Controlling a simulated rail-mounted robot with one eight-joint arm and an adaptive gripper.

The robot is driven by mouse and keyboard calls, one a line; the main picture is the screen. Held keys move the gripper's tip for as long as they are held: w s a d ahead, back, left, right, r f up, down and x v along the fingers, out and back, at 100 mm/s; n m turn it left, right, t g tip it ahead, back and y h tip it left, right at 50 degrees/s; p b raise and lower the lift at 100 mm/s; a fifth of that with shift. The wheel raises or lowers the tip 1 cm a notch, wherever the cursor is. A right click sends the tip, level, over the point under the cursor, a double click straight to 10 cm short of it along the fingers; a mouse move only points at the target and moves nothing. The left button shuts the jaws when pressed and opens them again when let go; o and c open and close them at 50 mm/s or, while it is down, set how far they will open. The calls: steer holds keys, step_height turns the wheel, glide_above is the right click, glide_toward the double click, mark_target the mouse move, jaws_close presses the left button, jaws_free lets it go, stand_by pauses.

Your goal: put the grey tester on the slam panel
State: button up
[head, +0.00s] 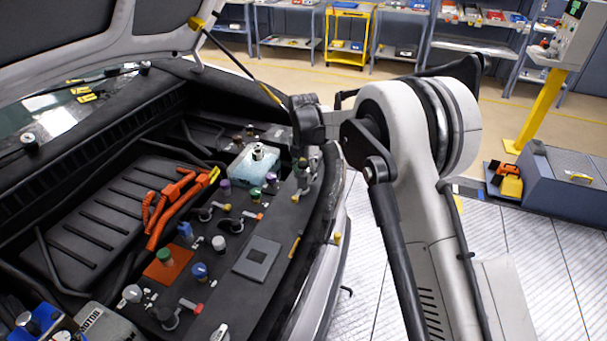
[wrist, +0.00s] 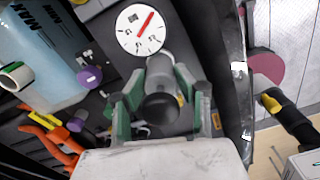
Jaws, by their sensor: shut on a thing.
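My gripper (wrist: 160,100), with green-lined fingers, is shut on the grey tester (wrist: 160,70). In the wrist view the tester shows a dark round bulb between the fingers, a grey neck and a white dial with a red needle. In the head view my gripper (head: 303,165) is over the right edge of the engine bay, just right of the coolant tank; the tester is hardly discernible there. The slam panel (head: 285,222) is the dark strip along the car's front edge. A grey square pad (head: 258,258) lies on it.
The translucent blue coolant tank (head: 252,167) stands close to my gripper. Several coloured caps and fittings, an orange square (head: 167,265) and orange cables (head: 172,208) fill the bay to the left. The raised hood (head: 90,45) hangs over the bay.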

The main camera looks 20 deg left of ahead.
steer(key=o, duration=0.9)
step_height(320, 180, up, 12)
steer(key=shift+r+b, duration=0.1)
steer(key=shift+b, duration=0.3)
